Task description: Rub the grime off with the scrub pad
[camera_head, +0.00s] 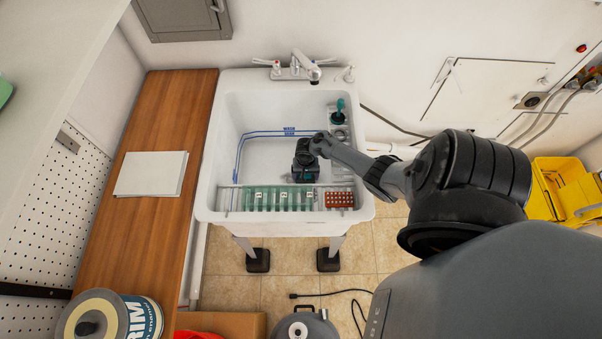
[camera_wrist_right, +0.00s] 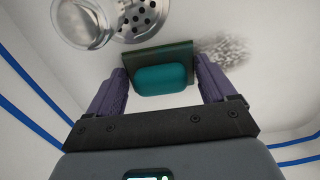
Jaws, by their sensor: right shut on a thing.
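My right gripper (camera_head: 305,162) reaches down into the white sink basin (camera_head: 232,122). In the right wrist view, the gripper (camera_wrist_right: 163,72) is shut on the scrub pad, its purple fingers on either side. The scrub pad (camera_wrist_right: 163,52) is a dark green slab with a teal grip block (camera_wrist_right: 162,79). A grey speckled patch of grime (camera_wrist_right: 226,50) lies on the white basin surface just right of the pad; the pad may cover part of it. In the head view the gripper hides most of the pad and I cannot make out the grime. My left gripper is not in view.
A metal drain strainer (camera_wrist_right: 138,14) and a clear glass vessel (camera_wrist_right: 84,22) are close to the pad's left. A rack with green slots (camera_head: 282,199) spans the basin's near side. The faucet (camera_head: 303,66) stands at the back. A wooden counter (camera_head: 150,220) is left.

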